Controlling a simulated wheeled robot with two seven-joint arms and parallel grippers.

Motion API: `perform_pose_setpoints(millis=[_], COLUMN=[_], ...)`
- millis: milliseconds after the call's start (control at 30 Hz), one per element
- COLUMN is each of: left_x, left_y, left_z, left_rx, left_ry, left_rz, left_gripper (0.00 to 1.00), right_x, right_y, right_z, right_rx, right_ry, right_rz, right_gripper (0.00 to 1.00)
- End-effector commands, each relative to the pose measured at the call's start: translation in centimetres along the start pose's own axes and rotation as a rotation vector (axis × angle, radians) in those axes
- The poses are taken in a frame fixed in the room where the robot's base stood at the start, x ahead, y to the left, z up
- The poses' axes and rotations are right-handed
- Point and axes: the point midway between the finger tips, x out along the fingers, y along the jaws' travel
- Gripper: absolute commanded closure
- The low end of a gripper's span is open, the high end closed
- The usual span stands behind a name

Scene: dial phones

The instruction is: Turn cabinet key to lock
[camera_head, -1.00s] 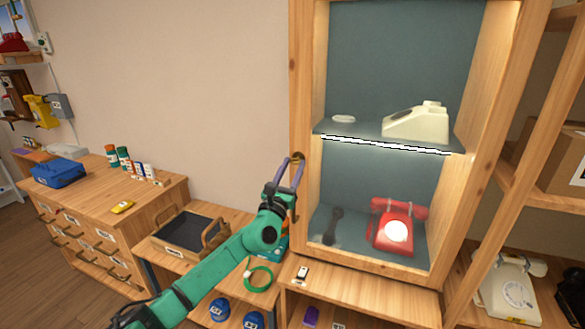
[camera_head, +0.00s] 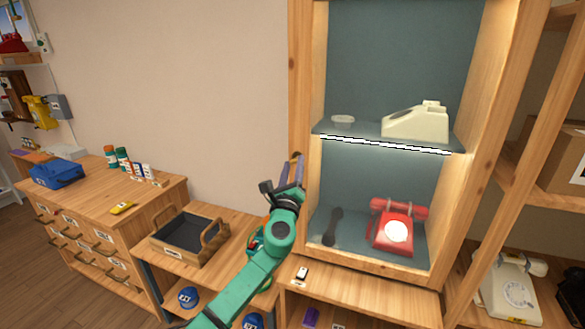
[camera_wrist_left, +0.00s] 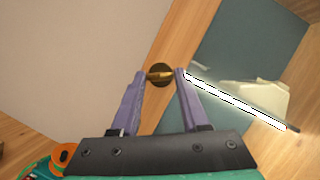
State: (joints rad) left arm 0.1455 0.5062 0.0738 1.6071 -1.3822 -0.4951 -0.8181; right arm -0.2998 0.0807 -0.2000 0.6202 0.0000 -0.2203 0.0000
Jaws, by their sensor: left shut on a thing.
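The wooden cabinet (camera_head: 300,60) stands at the centre right with its lit interior showing. A brass key (camera_wrist_left: 160,75) sits at a round dark lock plate (camera_wrist_left: 158,83) on the cabinet's left upright. My left gripper (camera_wrist_left: 160,74) is shut on the key, its two purple fingers on either side of it. In the head view my left gripper (camera_head: 290,172) is at the front of that upright, and the key is mostly hidden by the fingers. In the wrist view the upright runs diagonally, so the gripper is rolled relative to it. My right gripper is out of view.
Inside the cabinet, a cream phone (camera_head: 418,122) sits on the shelf and a red phone (camera_head: 397,228) below. A wooden tray (camera_head: 188,236) stands left of my left arm. A drawer bench (camera_head: 90,200) is farther left. The wall space above the tray is clear.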

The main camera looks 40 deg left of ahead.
Motion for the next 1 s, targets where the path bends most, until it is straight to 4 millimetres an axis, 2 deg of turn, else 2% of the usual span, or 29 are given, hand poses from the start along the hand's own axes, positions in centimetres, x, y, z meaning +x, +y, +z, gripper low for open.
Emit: perform_pose_setpoints(millis=[700,1000], left_x=[0.1,0.2], left_y=[-0.7,-0.8], left_z=[0.3,0.4], left_rx=[-0.629,-0.837], left_ry=[0.002,0.001], left_rz=[0.260,0.348], left_gripper=[1.00,1.00], right_x=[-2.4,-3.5], right_y=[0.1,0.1], right_z=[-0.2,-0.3], right_rx=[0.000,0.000], right_ry=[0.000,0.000], right_rz=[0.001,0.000], right_gripper=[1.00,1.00])
